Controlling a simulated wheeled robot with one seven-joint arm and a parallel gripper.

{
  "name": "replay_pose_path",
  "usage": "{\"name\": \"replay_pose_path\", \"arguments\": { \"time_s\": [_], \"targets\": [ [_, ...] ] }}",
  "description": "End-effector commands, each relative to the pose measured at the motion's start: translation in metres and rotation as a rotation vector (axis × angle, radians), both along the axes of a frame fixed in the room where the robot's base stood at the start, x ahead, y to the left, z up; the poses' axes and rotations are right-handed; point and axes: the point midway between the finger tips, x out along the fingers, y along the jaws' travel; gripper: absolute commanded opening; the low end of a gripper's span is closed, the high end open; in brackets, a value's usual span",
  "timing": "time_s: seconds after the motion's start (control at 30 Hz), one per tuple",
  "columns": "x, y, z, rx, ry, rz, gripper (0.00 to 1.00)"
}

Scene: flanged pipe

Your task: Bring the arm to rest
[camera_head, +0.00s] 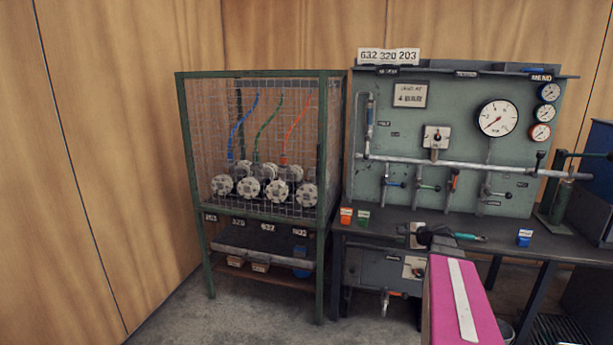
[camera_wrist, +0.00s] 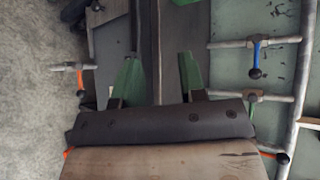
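My arm enters the head view from below as a magenta link with a white stripe. In the wrist view my gripper (camera_wrist: 158,72) shows two green fingers standing well apart. Nothing is held between them; a dark strip shows beyond the gap. In the wrist view the panel's pipes and a blue-handled valve (camera_wrist: 256,55) lie to the right of the fingers.
A green-framed mesh cage (camera_head: 322,150) with several flanged parts stands left of the bench. Orange (camera_head: 346,216), green (camera_head: 363,218) and blue (camera_head: 524,238) small boxes sit on the bench. A pipe with valves crosses the panel. Bare floor (camera_head: 255,320) lies in front of the cage.

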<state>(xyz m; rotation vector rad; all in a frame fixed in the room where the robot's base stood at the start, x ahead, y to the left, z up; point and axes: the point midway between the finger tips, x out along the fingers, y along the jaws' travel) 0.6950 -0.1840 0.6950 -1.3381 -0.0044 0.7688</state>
Motion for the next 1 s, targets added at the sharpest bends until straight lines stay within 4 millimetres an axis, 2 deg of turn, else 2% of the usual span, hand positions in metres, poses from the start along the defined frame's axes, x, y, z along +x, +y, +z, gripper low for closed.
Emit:
{"name": "replay_pose_path", "arguments": {
  "time_s": [0.03,0.2,0.4,0.6,0.7,0.83,1.0],
  "targets": [
    [-0.015,0.031,-0.012,-0.077,0.031,0.077,0.38],
    [-0.063,0.102,-0.056,-0.358,0.133,0.348,0.38],
    [-0.130,0.158,-0.095,-0.682,0.244,0.676,0.38],
    [-0.188,0.181,-0.116,-0.967,0.341,0.964,0.38],
    [-0.206,0.184,-0.120,-1.064,0.374,1.058,0.38],
    [-0.216,0.185,-0.121,-1.133,0.399,1.122,0.38],
    [-0.218,0.184,-0.122,-1.151,0.406,1.138,0.38]
  ]
}}
